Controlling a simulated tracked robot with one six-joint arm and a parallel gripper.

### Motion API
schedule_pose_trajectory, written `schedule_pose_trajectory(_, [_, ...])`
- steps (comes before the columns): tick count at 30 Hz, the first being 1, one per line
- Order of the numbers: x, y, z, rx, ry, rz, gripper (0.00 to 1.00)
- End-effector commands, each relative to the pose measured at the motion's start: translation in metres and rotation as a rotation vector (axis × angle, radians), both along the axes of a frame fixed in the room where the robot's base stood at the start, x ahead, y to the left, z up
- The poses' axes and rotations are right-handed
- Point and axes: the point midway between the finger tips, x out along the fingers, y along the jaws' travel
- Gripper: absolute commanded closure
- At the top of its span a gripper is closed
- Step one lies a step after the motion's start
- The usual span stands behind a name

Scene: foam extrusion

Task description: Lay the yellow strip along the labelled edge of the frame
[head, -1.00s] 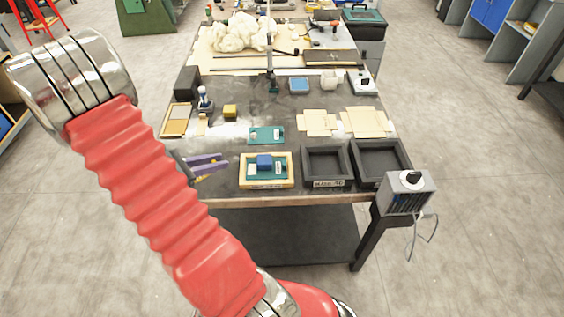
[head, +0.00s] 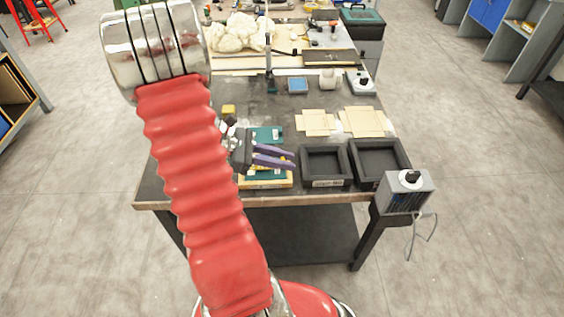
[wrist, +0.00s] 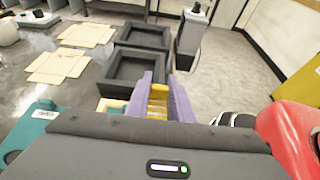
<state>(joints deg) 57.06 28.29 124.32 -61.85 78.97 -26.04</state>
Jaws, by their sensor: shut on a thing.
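My gripper (head: 273,155) has purple fingers and hangs over the wooden-edged block with a teal plate, left of the dark frames. In the wrist view the fingers (wrist: 158,92) are shut on the yellow strip (wrist: 157,102), which shows as a short yellow piece between them. The strip cannot be made out in the head view. The dark square frame (head: 327,182) with a pale label on its front edge lies just right of the fingertips, apart from them. It also shows in the wrist view (wrist: 113,84), beyond the fingers; its label cannot be seen there.
A second dark frame (head: 405,178) stands right of the labelled one. The wooden-edged block (head: 265,184) is partly hidden under my gripper. Cream sheets (head: 316,122) lie behind the frames. A grey box with a knob (head: 408,190) is at the table's front right corner.

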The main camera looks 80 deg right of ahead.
Motion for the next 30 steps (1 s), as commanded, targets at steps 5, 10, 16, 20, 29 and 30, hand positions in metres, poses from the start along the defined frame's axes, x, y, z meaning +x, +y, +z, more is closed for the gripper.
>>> schedule_pose_trajectory(5, [0.000, 0.000, -0.001, 0.001, 0.000, 0.001, 1.00])
schedule_pose_trajectory(10, [0.000, 0.000, -0.006, 0.001, 0.001, 0.002, 1.00])
schedule_pose_trajectory(16, [0.000, 0.000, -0.022, 0.003, 0.003, 0.002, 1.00])
schedule_pose_trajectory(20, [0.000, 0.000, -0.035, 0.003, 0.002, 0.003, 1.00])
schedule_pose_trajectory(29, [0.001, 0.000, -0.057, 0.002, 0.000, 0.003, 1.00])
schedule_pose_trajectory(30, [0.001, 0.000, -0.059, 0.001, 0.000, 0.003, 1.00])
